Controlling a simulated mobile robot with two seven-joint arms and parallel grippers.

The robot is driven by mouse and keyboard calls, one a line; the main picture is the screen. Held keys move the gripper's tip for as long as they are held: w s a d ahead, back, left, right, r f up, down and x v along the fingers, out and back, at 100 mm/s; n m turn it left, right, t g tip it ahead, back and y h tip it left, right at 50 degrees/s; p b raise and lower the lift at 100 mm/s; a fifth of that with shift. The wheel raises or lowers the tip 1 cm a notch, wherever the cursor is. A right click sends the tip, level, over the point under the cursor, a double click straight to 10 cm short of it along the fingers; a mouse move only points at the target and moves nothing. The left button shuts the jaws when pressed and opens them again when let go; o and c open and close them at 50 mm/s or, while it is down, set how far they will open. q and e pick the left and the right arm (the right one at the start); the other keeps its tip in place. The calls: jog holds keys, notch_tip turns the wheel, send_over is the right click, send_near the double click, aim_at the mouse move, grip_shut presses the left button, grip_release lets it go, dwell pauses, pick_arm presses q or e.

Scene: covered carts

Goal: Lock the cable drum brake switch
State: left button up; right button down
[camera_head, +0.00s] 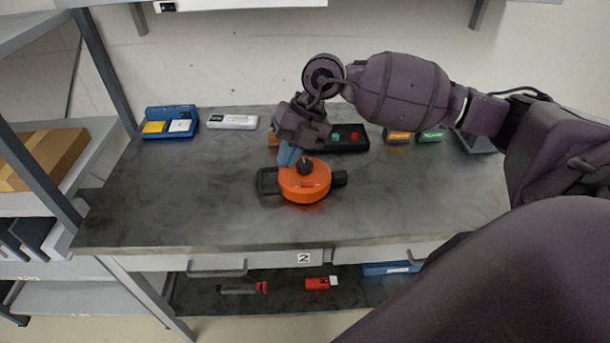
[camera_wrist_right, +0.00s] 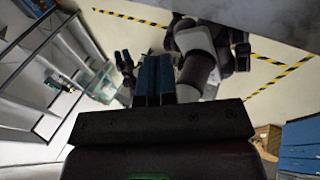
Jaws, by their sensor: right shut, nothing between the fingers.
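The cable drum (camera_head: 305,187) is a round orange body lying on the grey bench, with a black knob (camera_head: 305,166) on top. A black frame-like handle (camera_head: 267,181) sticks out on its left and a dark block on its right. A small red mark shows on its top; I cannot tell which part is the brake switch. My right gripper (camera_head: 289,156) is shut and empty, its blue fingertips at the drum's far left edge, close to the knob; contact is unclear. In the right wrist view its blue fingers (camera_wrist_right: 153,78) are together. A dark pronged shape there may be my left gripper.
A blue tray (camera_head: 170,134), a white box (camera_head: 232,122), a black box with coloured buttons (camera_head: 349,138) and small orange and green items stand along the back. The bench front and left are clear. A red item (camera_head: 320,283) lies on the shelf below.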

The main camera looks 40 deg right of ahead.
aim_at(304, 185)
jog(key=w+d+r+m+h, duration=0.1)
jog(key=d+r+h, duration=0.1)
jog(key=d+h, duration=0.2)
jog(key=d, duration=0.3)
jog(key=shift+w+d+r, duration=0.25)
jog(key=shift+w+r, duration=0.05)
jog(key=shift+r, duration=0.05)
jog(key=f, duration=0.4)
jog(key=a+f, duration=0.1)
jog(key=f, duration=0.9)
jog(key=shift+w+a+p, duration=0.3)
jog(key=shift+w+p, duration=0.05)
jog(key=shift+w, duration=0.05)
jog(key=shift+f, duration=0.1)
